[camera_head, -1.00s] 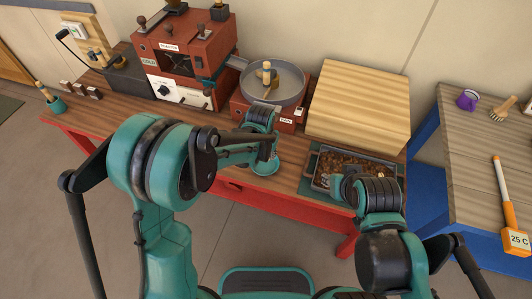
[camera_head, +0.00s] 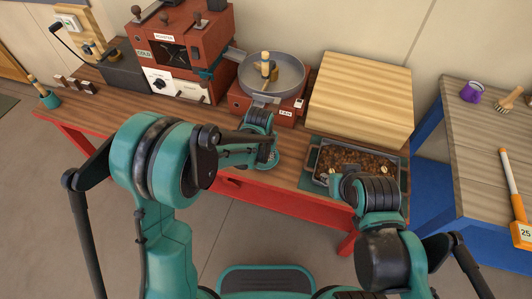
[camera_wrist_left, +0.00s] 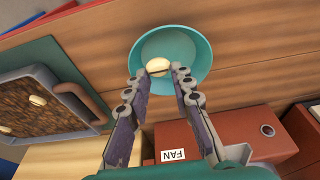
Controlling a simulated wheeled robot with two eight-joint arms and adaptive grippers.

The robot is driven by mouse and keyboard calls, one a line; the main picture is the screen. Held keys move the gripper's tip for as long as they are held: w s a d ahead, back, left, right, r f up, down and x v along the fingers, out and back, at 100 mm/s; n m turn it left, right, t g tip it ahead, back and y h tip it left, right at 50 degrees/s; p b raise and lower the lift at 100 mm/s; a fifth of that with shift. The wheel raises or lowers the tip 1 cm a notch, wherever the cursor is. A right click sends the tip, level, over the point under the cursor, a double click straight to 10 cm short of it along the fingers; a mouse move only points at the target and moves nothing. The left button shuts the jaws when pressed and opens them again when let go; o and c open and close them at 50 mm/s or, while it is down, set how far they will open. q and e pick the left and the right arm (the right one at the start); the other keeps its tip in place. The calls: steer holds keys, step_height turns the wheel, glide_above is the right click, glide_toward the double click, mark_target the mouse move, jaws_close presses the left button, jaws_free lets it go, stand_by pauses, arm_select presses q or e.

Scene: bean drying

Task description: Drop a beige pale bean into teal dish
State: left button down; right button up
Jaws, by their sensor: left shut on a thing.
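The teal dish (camera_wrist_left: 196,50) sits on the wooden table under my left gripper (camera_wrist_left: 159,74). A pale beige bean (camera_wrist_left: 158,64) is held between its fingertips, over the dish as seen in the left wrist view. In the head view the dish (camera_head: 268,163) is mostly covered by my left gripper (camera_head: 270,150), and the bean cannot be made out. A grey tray (camera_head: 313,163) of brown beans stands to the right; in the left wrist view a pale bean (camera_wrist_left: 38,100) lies in this tray. My right gripper (camera_head: 336,182) is by the tray's front edge, its jaws unclear.
A round pan (camera_head: 285,72) sits on the red fan unit (camera_head: 277,113) behind the dish. A red roaster (camera_head: 190,50) stands at the back left. A pale wooden block (camera_head: 362,97) is behind the tray. A side table on the right holds a purple cup (camera_head: 472,92).

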arm_select(q)
steer(key=c, duration=1.2)
jaws_free()
steer(key=v, duration=1.2)
steer(key=shift+a, duration=0.15)
steer(key=s+a+r+n+t, duration=0.1)
steer(key=s+a, duration=0.4)
steer(key=s+a+r+n+t, duration=0.1)
steer(key=s+a+r+t, duration=0.1)
steer(key=s+a, duration=0.4)
steer(key=s+a+r+n+t, duration=0.1)
steer(key=s+a+r, duration=0.1)
steer(key=s+a, duration=0.3)
steer(key=shift+s+a+n+t+y, duration=0.3)
steer(key=shift+a+y, duration=0.1)
